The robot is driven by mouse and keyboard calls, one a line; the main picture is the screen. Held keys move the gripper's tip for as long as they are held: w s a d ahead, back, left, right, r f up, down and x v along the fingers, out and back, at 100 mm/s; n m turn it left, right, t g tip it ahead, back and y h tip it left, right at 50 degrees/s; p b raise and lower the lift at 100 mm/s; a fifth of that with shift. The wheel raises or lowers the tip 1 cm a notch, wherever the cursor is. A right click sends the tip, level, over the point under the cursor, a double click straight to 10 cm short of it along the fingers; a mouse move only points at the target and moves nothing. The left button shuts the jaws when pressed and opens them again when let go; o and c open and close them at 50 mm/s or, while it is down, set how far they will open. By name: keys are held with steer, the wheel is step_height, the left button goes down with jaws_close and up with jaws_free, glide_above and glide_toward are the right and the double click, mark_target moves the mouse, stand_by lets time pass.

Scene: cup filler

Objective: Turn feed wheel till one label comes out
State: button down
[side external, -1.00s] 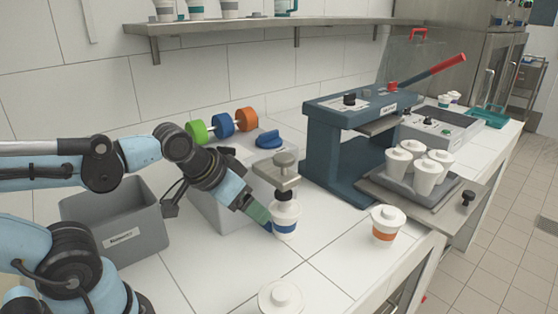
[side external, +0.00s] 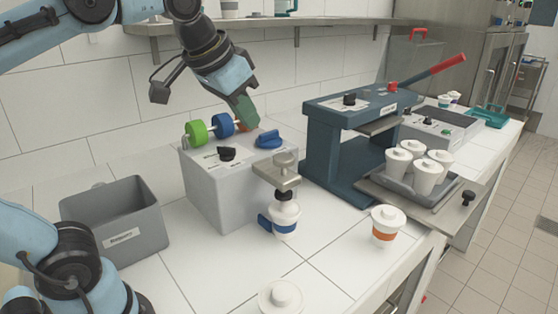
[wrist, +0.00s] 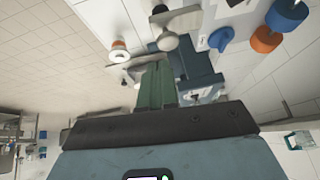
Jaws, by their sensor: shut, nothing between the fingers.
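A pale grey box (side external: 215,190) carries a green roll (side external: 196,132), a blue roll (side external: 222,125) and an orange roll that my fingers hide in the side view. The orange roll (wrist: 265,40) shows in the wrist view. A blue knob (side external: 269,140) and a black knob (side external: 227,154) sit on its top; I cannot tell which is the feed wheel.
A dark blue press (side external: 345,150) with a red-tipped lever stands right of the box, with several white cups on its tray (side external: 370,184). An orange-banded cup (side external: 388,225) stands in front. A grey bin (side external: 115,225) is at left. A shelf (side external: 300,30) runs above.

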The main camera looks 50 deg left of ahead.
steer(key=w+a+g+y, duration=0.1)
steer(key=w+g+y, duration=0.65)
steer(key=w, duration=0.85)
steer(key=t+y, duration=0.1)
glide_toward(265, 140)
steer(key=x, duration=0.5)
steer(key=shift+d+f, duration=0.4)
steer(key=shift+a, duration=0.75)
steer(key=shift+s+a+m+t, duration=0.1)
steer(key=shift+s+m+t, duration=0.15)
steer(key=shift+m+t, duration=0.5)
